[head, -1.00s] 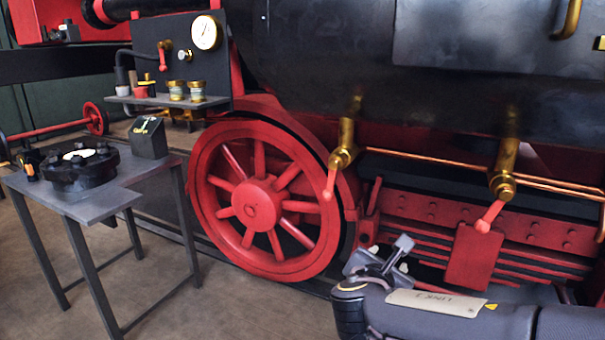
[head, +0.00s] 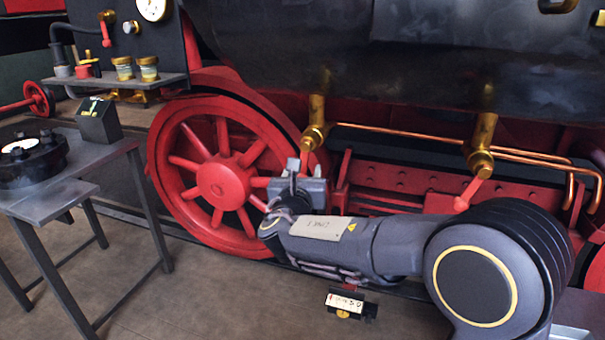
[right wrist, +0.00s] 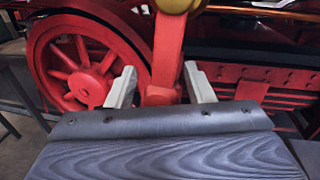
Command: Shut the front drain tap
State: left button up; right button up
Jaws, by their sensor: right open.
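Two brass drain taps hang under the dark boiler in the head view. The left tap (head: 315,135) is beside the red wheel, and the right tap (head: 480,160) has a red lever (head: 467,194) slanting down to the left. The fingers are open, with a visible gap on each side. My left gripper is out of view.
The large red spoked wheel (head: 222,180) is left of my right gripper. A grey table (head: 95,165) with a black flanged part (head: 30,160) stands at left. Copper pipes (head: 400,140) run behind the taps.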

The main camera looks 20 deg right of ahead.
jog(key=shift+c, duration=0.5)
grip_shut()
jog(key=w+a+r+m+h+b, duration=0.1)
jog(key=r+m+b, duration=0.3)
jog(key=m, duration=0.5)
jog(key=w+a+r+m+h+b, duration=0.2)
jog(key=a+r+m+h+b, duration=0.1)
jog(key=m+b, duration=0.5)
jog(key=shift+w+a+r+m+b, duration=0.3)
jog(key=shift+a+r+m, duration=0.2)
jog(key=shift+a+m, duration=0.25)
jog(key=shift+d+r, duration=0.1)
jog(key=shift+d, duration=0.05)
